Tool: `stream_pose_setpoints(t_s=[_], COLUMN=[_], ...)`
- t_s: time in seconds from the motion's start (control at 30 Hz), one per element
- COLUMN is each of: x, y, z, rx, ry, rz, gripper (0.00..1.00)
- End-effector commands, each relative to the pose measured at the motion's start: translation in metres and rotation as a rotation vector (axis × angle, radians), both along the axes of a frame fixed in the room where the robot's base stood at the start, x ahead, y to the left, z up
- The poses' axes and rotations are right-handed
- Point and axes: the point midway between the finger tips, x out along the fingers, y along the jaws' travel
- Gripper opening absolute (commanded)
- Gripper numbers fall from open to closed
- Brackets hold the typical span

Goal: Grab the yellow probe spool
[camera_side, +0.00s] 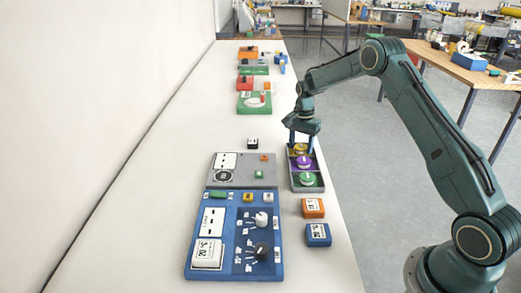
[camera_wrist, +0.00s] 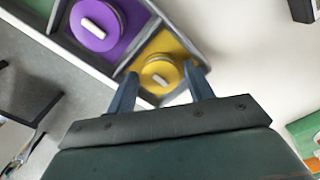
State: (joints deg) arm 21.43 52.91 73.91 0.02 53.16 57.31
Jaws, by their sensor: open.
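The yellow spool (camera_side: 299,149) sits in the far compartment of a grey tray (camera_side: 291,184). In the wrist view the yellow spool (camera_wrist: 160,74) is a round disc with a pale bar on top, in a yellow-floored compartment. My gripper (camera_side: 301,140) is above that compartment, pointing down. In the wrist view my gripper (camera_wrist: 158,78) is open, with one finger on each side of the yellow spool; whether they touch it cannot be told. A purple spool (camera_side: 303,162) sits in the middle compartment and a green spool (camera_side: 307,180) in the near one.
A blue panel (camera_side: 190,255) with knobs and a grey panel (camera_side: 213,180) lie left of the tray. Orange (camera_side: 313,208) and blue (camera_side: 318,235) blocks stand nearer the camera. A small black block (camera_side: 252,143) lies left of my gripper. The white table is clear farther left.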

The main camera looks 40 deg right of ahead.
Motion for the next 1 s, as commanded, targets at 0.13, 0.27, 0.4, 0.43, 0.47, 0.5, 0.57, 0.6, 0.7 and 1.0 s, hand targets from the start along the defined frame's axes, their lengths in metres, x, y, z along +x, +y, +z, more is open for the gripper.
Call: stream_pose_setpoints(t_s=[0.13, 0.27, 0.4, 0.43, 0.47, 0.5, 0.57, 0.6, 0.7, 1.0], x=[-0.0001, 0.0, 0.0, 0.0, 0.0, 0.0, 0.0, 0.0, 0.0, 0.0003], y=[0.0001, 0.0001, 0.0001, 0.0001, 0.0001, 0.0001, 0.0001, 0.0001, 0.0001, 0.0], z=[-0.0001, 0.0, 0.0001, 0.0001, 0.0001, 0.0002, 0.0002, 0.0002, 0.0003, 0.0042], rx=[0.0, 0.0, 0.0, 0.0, 0.0, 0.0, 0.0, 0.0, 0.0, -0.001], ry=[0.0, 0.0, 0.0, 0.0, 0.0, 0.0, 0.0, 0.0, 0.0, -0.001], rz=[0.0, 0.0, 0.0, 0.0, 0.0, 0.0, 0.0, 0.0, 0.0, 0.0], gripper=[0.52, 0.52, 0.52, 0.48, 0.42, 0.34, 0.23, 0.18, 0.18, 0.18])
